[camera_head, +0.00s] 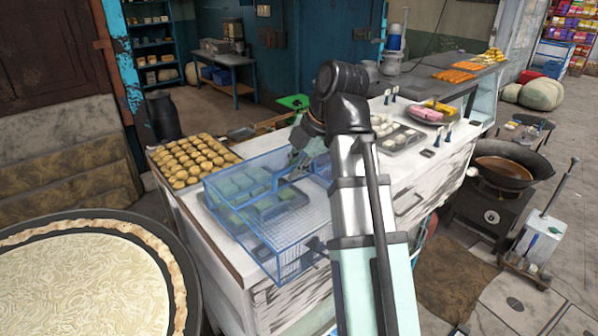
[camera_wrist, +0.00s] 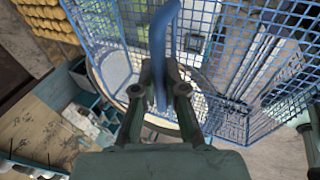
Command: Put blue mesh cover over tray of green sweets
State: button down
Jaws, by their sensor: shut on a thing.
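The blue mesh cover (camera_head: 292,238) is a box-shaped wire cage at the left part of the white counter. The tray of green sweets (camera_head: 262,212) shows through its mesh, in line with the cover. I cannot tell whether the cover rests on the counter or hangs above it. My gripper (camera_head: 297,172) is at the top of the cover, partly hidden by my arm. In the wrist view my gripper (camera_wrist: 160,78) is shut on the cover's blue handle (camera_wrist: 160,40), with the mesh (camera_wrist: 240,65) spreading beyond it.
A tray of round yellow sweets (camera_head: 195,160) lies left of the cover. A tray of white sweets (camera_head: 400,138) sits to the right, behind my arm. A large pan of milk (camera_head: 85,275) fills the lower left. A dark wok (camera_head: 505,165) stands at the right.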

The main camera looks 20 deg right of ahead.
jog(key=w+a+f+b, duration=0.1)
jog(key=w+a+b, duration=0.25)
jog(key=w, duration=0.65)
jog(key=w+a+b, duration=0.3)
jog(key=w+b, duration=0.1)
jog(key=w, duration=0.5)
notch_tip(320, 180, down, 7)
jog(key=b, duration=0.2)
jog(key=shift+w+d+f, duration=0.15)
jog(key=shift+d+f, duration=0.05)
jog(key=shift+d, duration=0.05)
jog(key=shift+f, duration=0.25)
dwell(0.7)
jog(key=c, duration=1.2)
grip_release()
jog(key=shift+o, duration=0.2)
